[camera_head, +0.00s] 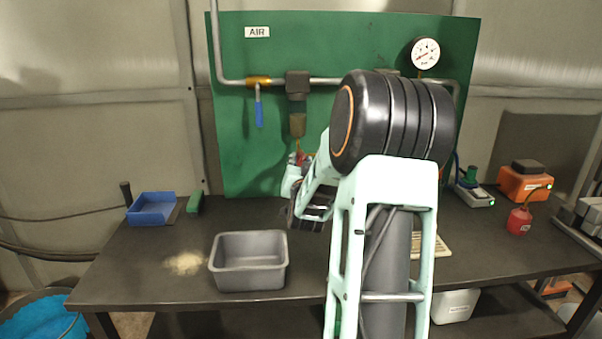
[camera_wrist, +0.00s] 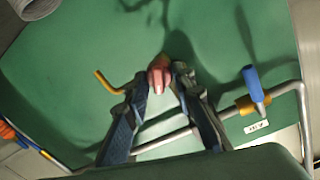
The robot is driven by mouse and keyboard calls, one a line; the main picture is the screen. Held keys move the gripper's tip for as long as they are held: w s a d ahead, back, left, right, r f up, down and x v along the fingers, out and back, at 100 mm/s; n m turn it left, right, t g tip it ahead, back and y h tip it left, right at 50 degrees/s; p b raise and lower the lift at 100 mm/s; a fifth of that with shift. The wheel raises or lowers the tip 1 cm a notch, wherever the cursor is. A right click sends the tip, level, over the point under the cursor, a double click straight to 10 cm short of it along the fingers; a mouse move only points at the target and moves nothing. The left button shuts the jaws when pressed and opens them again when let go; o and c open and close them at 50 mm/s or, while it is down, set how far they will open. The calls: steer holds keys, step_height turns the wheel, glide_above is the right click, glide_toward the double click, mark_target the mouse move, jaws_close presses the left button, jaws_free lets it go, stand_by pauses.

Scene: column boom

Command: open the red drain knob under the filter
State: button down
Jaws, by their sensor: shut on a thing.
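The filter hangs from the pipe on the green panel in the head view, with a dark top (camera_head: 297,85) and a brownish bowl (camera_head: 298,124). The red drain knob (camera_head: 300,157) is just below the bowl, small and partly hidden by my gripper (camera_head: 297,168). In the wrist view, the red knob (camera_wrist: 158,73) sits between the fingertips of my gripper (camera_wrist: 160,84), which is shut on it from both sides. The knob's turned position cannot be told.
A blue-handled valve (camera_head: 259,108) and a gauge (camera_head: 425,54) are on the panel (camera_head: 235,150). A grey tray (camera_head: 248,282) stands on the bench, left of my arm. A blue bin (camera_head: 152,208) is farther left. A red oil can (camera_head: 519,220) stands at right.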

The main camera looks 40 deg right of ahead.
steer(key=m+y+b, duration=0.1)
steer(key=m+b, duration=0.8)
steer(key=m, duration=0.2)
steer(key=shift+d+m+b, duration=0.1)
steer(key=shift+m+b, duration=0.25)
steer(key=shift+m, duration=0.05)
stand_by(0.3)
steer(key=c, duration=1.6)
jaws_free()
steer(key=shift+s, duration=0.1)
steer(key=shift+v, duration=3.7)
